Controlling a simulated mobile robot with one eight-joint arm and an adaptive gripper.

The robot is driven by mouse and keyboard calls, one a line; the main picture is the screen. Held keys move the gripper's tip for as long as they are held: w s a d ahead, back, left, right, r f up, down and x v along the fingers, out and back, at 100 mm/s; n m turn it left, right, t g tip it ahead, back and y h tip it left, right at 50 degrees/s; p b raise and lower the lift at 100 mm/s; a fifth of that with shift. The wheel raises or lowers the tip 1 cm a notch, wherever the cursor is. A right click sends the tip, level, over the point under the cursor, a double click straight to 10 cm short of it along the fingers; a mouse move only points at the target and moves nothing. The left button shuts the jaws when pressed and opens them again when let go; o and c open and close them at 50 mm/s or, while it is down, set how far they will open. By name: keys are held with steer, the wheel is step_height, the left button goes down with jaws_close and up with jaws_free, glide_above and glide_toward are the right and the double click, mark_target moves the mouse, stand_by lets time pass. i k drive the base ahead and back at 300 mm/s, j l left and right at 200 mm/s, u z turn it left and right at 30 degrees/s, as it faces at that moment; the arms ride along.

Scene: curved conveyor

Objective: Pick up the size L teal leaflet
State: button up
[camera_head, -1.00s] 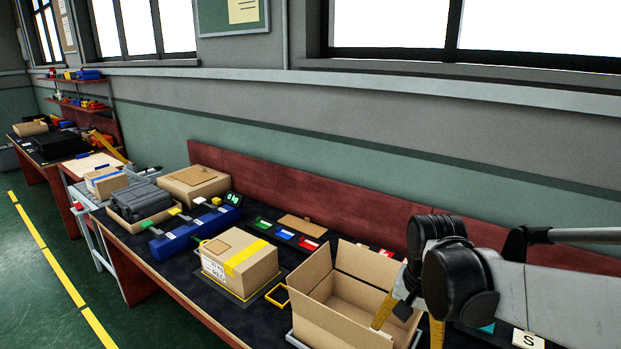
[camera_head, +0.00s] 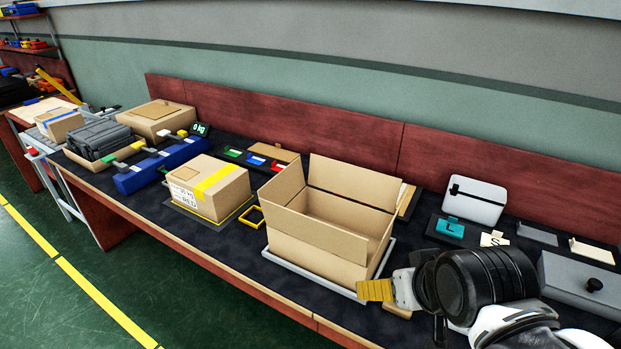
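The teal leaflet (camera_head: 448,228), marked with an L, stands on a dark holder on the right part of the bench, beside the cream piece marked S (camera_head: 494,239). My gripper (camera_head: 372,290) is low at the front of the bench, by the near right corner of the open cardboard box (camera_head: 318,246). It is to the left of and nearer than the leaflet, and apart from it. One yellow finger shows side-on; the other is not clearly visible, so I cannot tell the opening.
The open box stands on a light tray (camera_head: 271,255) left of the leaflet. A white panel (camera_head: 474,200) stands behind the leaflet. A grey box with a black knob (camera_head: 585,290) lies to the right. A taped carton (camera_head: 208,187) is further left.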

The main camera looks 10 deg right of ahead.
mark_target(449, 227)
steer(key=i+j+z, duration=0.25)
steer(key=z, duration=0.15)
steer(key=i+j+z, duration=0.2)
steer(key=j+z, duration=0.2)
steer(key=i+j+z, duration=0.15)
steer(key=j+z, duration=0.25)
